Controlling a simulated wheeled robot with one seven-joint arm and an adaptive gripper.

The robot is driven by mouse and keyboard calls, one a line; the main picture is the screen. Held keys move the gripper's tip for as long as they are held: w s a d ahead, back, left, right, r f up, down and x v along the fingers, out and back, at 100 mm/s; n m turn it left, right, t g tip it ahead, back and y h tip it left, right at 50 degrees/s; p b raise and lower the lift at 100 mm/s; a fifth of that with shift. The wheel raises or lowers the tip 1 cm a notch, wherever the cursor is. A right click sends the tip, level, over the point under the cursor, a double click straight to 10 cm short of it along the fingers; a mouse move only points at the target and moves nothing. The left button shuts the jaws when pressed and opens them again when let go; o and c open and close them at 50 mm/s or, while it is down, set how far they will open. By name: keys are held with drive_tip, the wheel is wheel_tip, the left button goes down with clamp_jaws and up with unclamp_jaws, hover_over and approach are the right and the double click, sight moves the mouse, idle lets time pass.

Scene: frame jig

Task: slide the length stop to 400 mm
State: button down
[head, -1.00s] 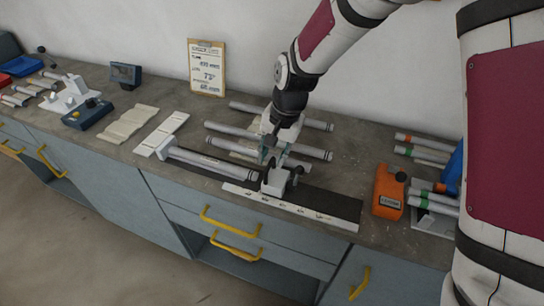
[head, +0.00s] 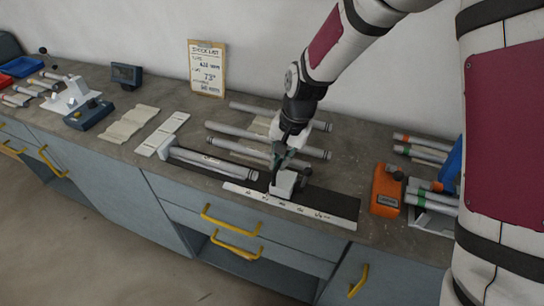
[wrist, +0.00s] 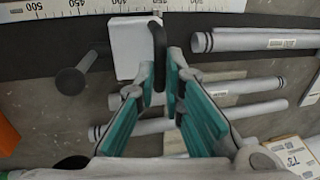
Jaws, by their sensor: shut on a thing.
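The length stop is a white block (head: 283,184) with a black handle, on the dark rail (head: 335,203) of the jig. My gripper (head: 279,160) is over the stop. In the wrist view its teal fingers (wrist: 166,88) are shut on the upright black handle (wrist: 158,48).
A grey tube (head: 213,162) lies on the rail left of the stop, with a gap between. Loose tubes (head: 285,146) lie behind. An orange device (head: 387,190) stands to the right. A clipboard (head: 206,68) leans on the wall. The rail right of the stop is clear.

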sight(296, 183)
drive_tip(key=d, duration=0.2)
drive_tip(key=s+d+p, duration=0.1)
drive_tip(key=d, duration=0.1)
drive_tip(key=shift+s+d, duration=0.2)
drive_tip(key=shift+d, duration=0.05)
drive_tip(key=c, duration=1.7)
unclamp_jaws()
drive_tip(key=shift+s+d+r, duration=0.1)
drive_tip(key=shift+d+r, duration=0.25)
drive_tip(key=shift+r, duration=1.6)
drive_tip(key=shift+s+d+r, duration=0.15)
drive_tip(key=shift+d+r, duration=0.25)
drive_tip(key=shift+r, duration=1.6)
drive_tip(key=shift+s+d+r, duration=0.1)
drive_tip(key=shift+d+r, duration=0.25)
drive_tip(key=shift+r, duration=1.6)
drive_tip(key=shift+r, duration=0.1)
